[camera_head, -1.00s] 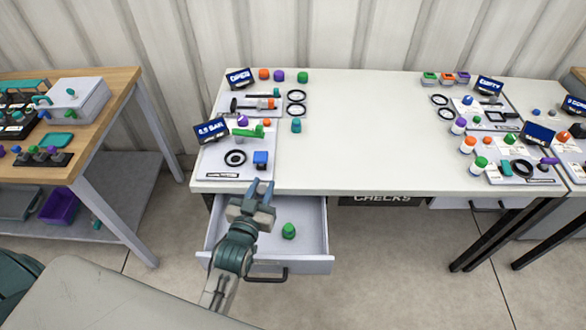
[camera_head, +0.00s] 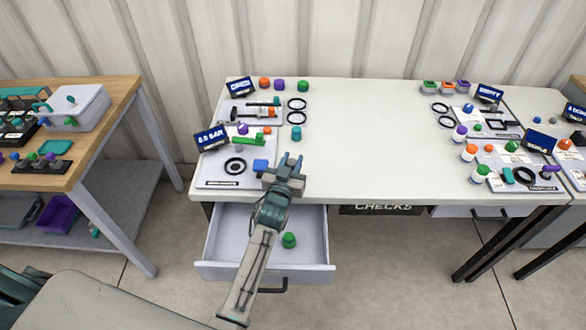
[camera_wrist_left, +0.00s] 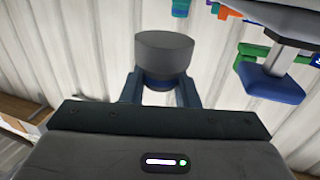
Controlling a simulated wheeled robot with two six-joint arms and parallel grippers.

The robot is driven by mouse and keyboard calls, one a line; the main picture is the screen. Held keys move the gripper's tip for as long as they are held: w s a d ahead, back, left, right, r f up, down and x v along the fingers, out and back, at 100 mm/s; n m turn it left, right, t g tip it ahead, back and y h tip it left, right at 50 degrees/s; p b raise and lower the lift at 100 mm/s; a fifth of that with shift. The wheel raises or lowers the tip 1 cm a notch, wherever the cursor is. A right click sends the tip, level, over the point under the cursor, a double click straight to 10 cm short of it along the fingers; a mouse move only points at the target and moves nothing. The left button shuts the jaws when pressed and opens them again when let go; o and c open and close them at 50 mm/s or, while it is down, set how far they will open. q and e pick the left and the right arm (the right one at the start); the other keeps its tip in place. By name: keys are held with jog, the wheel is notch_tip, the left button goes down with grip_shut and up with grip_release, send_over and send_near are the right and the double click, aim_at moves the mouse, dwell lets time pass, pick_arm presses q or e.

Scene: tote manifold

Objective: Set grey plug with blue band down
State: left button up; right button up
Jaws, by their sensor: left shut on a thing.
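My left gripper (camera_head: 291,160) is over the front part of the white table, to the right of the gauge board with the blue handle. In the left wrist view it is shut on the grey plug with blue band (camera_wrist_left: 163,46). The plug's dark grey round end sticks out beyond the fingers, and a dark blue band shows between them. In the head view the plug is hard to make out between the fingers. I cannot tell its gap above the table. My right gripper is not in view.
An open drawer (camera_head: 220,262) below the table holds a green plug (camera_head: 289,240). The board (camera_head: 215,180) with a black ring and a blue handle (camera_head: 260,165) is close left of my gripper. A teal plug (camera_head: 296,133) stands behind it. The table's middle (camera_head: 370,140) is clear.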

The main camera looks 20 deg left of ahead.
aim_at(293, 168)
pick_arm(q)
jog(key=f+b, duration=0.2)
jog(key=shift+w+d+f, duration=0.1)
jog(key=shift+w+f, duration=0.3)
jog(key=shift+f, duration=0.25)
jog(key=shift+r, duration=0.1)
jog(key=shift+f+b, duration=0.2)
jog(key=shift+b, duration=0.1)
jog(key=o, duration=1)
jog(key=shift+c, duration=0.2)
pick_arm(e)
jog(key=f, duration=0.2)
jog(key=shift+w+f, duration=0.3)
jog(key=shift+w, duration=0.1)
